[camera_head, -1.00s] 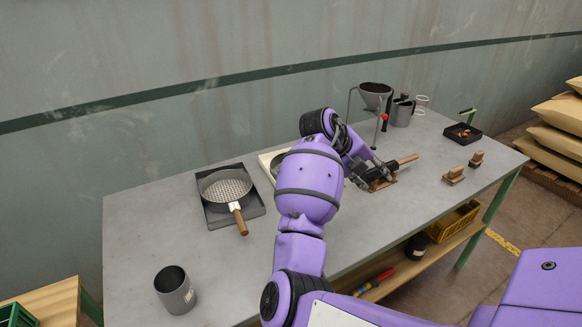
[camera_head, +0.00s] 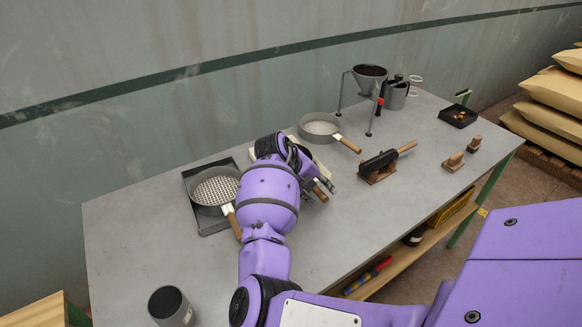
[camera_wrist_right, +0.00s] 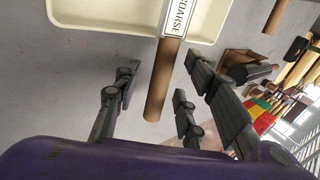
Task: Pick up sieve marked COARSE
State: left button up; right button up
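The wooden handle (camera_wrist_right: 160,85) with a white label reading COARSE (camera_wrist_right: 177,18) shows in the right wrist view. It reaches over the rim of a cream tray (camera_wrist_right: 90,18). My right gripper (camera_wrist_right: 160,88) is open, with its fingers on both sides of the handle and gaps visible. In the head view the right gripper (camera_head: 327,187) is at a wooden handle end (camera_head: 320,193); my arm hides the sieve's body and most of the cream tray (camera_head: 311,149). My left gripper is not in view.
Another sieve (camera_head: 213,189) sits on a dark tray at left, close to my arm. A third round sieve (camera_head: 320,125) stands behind the gripper. A dark tool on a wooden stand (camera_head: 378,167) is to the right. A grey cup (camera_head: 171,306) is at the front left.

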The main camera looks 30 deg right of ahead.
jog(key=shift+f, duration=0.15)
grip_shut()
jog(key=shift+d, duration=0.1)
jog(key=shift+r, duration=0.2)
dwell(0.4)
